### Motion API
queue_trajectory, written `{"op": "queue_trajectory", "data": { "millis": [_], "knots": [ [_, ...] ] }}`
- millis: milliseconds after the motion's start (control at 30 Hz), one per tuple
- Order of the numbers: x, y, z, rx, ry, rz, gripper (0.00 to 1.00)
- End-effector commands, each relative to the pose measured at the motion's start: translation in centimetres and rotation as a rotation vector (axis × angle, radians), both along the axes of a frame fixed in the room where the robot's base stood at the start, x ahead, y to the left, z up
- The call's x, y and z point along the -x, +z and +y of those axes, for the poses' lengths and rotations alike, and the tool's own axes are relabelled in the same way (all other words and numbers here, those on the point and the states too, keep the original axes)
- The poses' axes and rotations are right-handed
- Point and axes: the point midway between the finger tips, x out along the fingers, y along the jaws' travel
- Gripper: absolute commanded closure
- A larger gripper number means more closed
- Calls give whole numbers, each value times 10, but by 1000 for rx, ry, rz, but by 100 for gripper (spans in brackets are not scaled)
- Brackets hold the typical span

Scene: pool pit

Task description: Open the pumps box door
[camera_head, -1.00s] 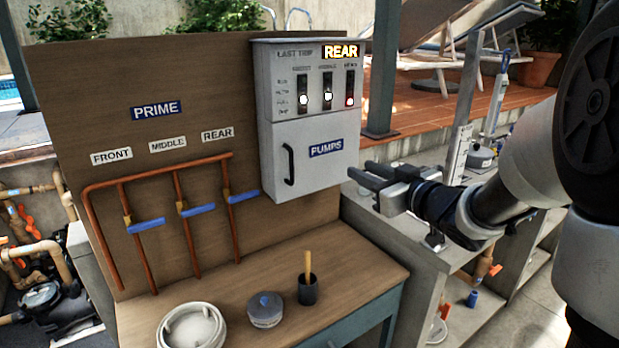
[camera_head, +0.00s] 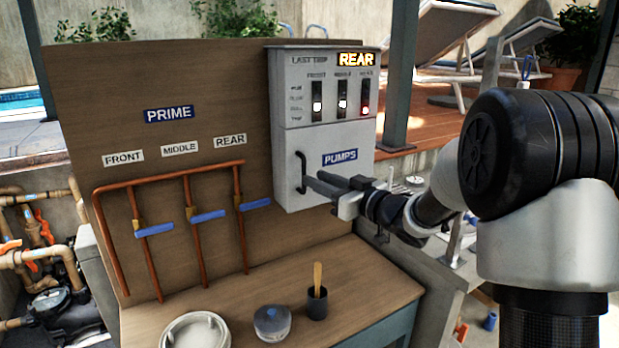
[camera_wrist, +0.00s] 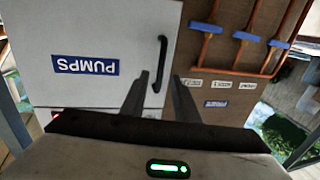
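The pumps box (camera_head: 325,100) is a light grey cabinet on the wooden backboard. Its lower door (camera_head: 345,135) looks shut and carries a blue PUMPS label; it also fills the left of the wrist view (camera_wrist: 110,35). The black vertical bar handle (camera_head: 301,172) is on the door's left side. In the wrist view the handle (camera_wrist: 162,60) appears ahead of and between my fingertips. My gripper (camera_head: 315,180) is open, in front of the door, its fingers pointing at the handle. In the wrist view my gripper (camera_wrist: 159,80) shows a gap between its fingers; contact cannot be told.
Copper pipes with blue-handled valves (camera_head: 207,216) stand left of the box. Below, the wooden bench (camera_head: 255,290) holds a white round lid (camera_head: 195,330), a small jar (camera_head: 272,322) and a dark cup (camera_head: 317,302) with a stick. Lit switches (camera_head: 342,102) sit above the door.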

Motion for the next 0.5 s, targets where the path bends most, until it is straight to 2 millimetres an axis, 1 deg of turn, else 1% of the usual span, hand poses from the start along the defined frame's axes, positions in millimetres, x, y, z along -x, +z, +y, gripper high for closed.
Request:
{"op": "queue_trajectory", "data": {
  "millis": [33, 100, 200, 333, 500],
  "knots": [
    [-6, -1, 7, 0, 2, 0, 72],
    [-13, -1, 15, 0, 3, 0, 72],
    [-21, 0, 22, 1, 1, -1, 72],
    [-26, 0, 27, 0, 0, 0, 72],
    [-28, 0, 28, 0, 0, 0, 72]
  ]
}}
